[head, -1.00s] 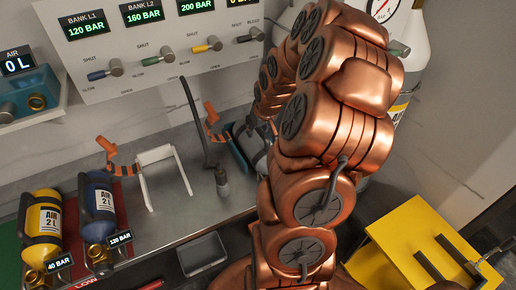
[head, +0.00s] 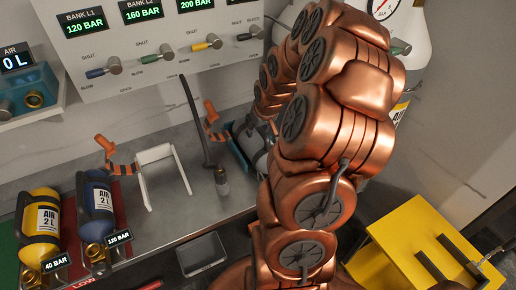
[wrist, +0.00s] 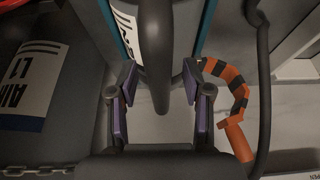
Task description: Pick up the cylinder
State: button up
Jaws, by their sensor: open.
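A grey cylinder (head: 256,153) lies in a teal cradle (head: 237,152) on the bench, partly hidden behind my arm. In the wrist view, the teal cradle (wrist: 105,14) and a grey body with a white label (wrist: 122,30) show ahead of my gripper. My gripper (wrist: 160,82) is open, its purple-padded fingers apart. A dark rounded bar (wrist: 157,50) shows between them; I cannot tell whether they touch it. A yellow cylinder (head: 38,232) and a blue cylinder (head: 97,205) stand tilted in a rack at the left, away from the arm.
A white bracket (head: 146,186) stands on the bench, below the valve panel (head: 150,50).

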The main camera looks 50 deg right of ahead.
grip_shut()
dwell(0.5)
dwell(0.3)
